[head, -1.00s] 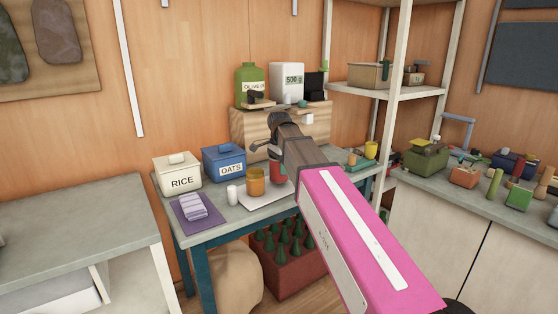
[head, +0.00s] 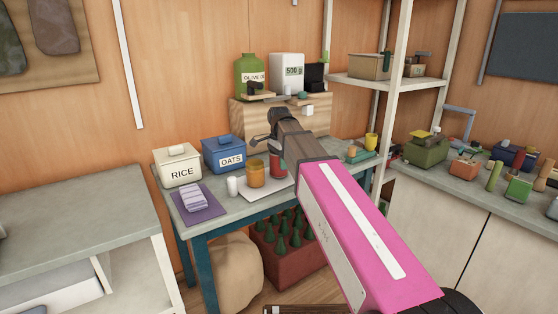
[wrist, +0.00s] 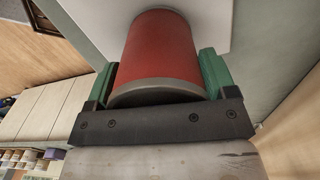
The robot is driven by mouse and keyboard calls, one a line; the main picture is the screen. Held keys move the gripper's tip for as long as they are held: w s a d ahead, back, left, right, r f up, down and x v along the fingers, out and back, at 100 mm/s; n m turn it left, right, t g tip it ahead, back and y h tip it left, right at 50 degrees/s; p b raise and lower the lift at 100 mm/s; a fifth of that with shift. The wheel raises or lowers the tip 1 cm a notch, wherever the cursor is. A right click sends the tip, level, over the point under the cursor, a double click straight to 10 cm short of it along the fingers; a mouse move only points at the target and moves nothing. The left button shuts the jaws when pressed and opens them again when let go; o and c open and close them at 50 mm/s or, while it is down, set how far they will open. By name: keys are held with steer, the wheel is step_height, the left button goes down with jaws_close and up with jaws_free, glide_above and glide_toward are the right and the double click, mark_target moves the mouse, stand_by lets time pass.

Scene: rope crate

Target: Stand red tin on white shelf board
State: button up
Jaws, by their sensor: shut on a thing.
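The red tin (head: 277,164) shows partly behind my forearm in the head view, at the right part of the white shelf board (head: 256,190). In the wrist view the red tin (wrist: 158,45), with a grey rim towards the camera, sits between the two green fingers of my gripper (wrist: 158,78). My gripper is shut on it. The white board (wrist: 215,22) shows behind the tin in the wrist view. My arm hides part of the tin and the board's right end in the head view. I cannot tell whether the tin touches the board.
An amber jar (head: 256,173) stands on the board, left of the tin. A small white cup (head: 232,186), a rice box (head: 178,168) and a blue oats box (head: 224,154) stand further left. A wooden box (head: 245,116) stands behind on the bench.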

steer(key=shift+f, duration=0.25)
steer(key=o, duration=1.1)
steer(key=shift+r, duration=0.1)
step_height(320, 180, up, 11)
steer(key=shift+f, duration=0.2)
